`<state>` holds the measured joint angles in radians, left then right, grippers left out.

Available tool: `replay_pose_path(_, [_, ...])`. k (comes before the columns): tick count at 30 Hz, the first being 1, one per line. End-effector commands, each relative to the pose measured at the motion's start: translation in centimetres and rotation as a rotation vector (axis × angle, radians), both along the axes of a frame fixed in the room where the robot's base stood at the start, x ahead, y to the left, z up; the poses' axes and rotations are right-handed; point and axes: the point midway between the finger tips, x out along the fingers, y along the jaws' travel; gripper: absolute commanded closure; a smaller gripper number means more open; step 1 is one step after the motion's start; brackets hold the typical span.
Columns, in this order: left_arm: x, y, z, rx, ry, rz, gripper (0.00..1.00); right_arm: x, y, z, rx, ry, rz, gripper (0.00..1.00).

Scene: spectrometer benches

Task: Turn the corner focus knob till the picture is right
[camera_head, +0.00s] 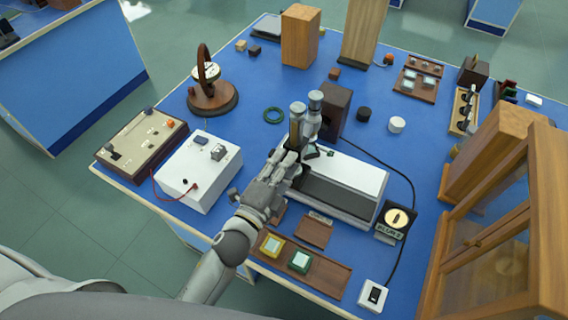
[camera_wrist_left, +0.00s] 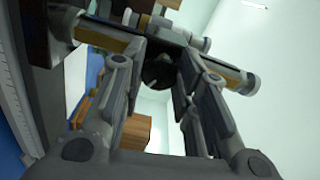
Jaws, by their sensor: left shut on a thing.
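The instrument is a long white and grey box (camera_head: 345,180) with two upright grey and brass tubes (camera_head: 297,115) at its left end. My left gripper (camera_head: 292,162) is at that end, just in front of the tubes. In the left wrist view its fingers (camera_wrist_left: 163,85) are close around a dark round knob (camera_wrist_left: 158,72), shut on it. The brass and grey tubes (camera_wrist_left: 105,38) cross behind the fingers there. In the head view the knob is hidden by the hand. My right gripper is in neither view.
A round dial (camera_head: 397,217) stands to the right of the instrument, with a cable near it. A white box (camera_head: 199,170) is left of my arm. A wooden tray (camera_head: 325,278) with yellow and green blocks lies in front. A glass-doored cabinet (camera_head: 545,200) bounds the right.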

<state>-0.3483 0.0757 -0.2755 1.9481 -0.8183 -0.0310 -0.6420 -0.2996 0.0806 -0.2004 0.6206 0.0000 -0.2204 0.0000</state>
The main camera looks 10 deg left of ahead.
Motion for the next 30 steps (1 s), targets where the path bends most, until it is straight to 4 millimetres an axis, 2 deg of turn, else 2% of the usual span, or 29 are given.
replay_pose_path(8, [0.0, 0.02, -0.05, 0.062, -0.015, 0.001, 0.95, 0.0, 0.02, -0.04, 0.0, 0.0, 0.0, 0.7])
replay_pose_path(21, [0.0, 0.02, -0.05, 0.068, -0.016, 0.001, 0.95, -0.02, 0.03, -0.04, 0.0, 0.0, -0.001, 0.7])
replay_pose_path(22, [0.0, 0.02, -0.05, 0.068, -0.016, 0.001, 0.67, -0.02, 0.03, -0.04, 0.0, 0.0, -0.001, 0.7])
replay_pose_path(26, [-0.01, 0.02, -0.04, 0.067, -0.017, 0.0, 0.51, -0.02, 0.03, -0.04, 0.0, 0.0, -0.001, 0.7])
replay_pose_path(30, [-0.01, 0.02, -0.03, 0.067, -0.017, 0.0, 0.49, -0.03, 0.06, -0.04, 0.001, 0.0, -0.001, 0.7])
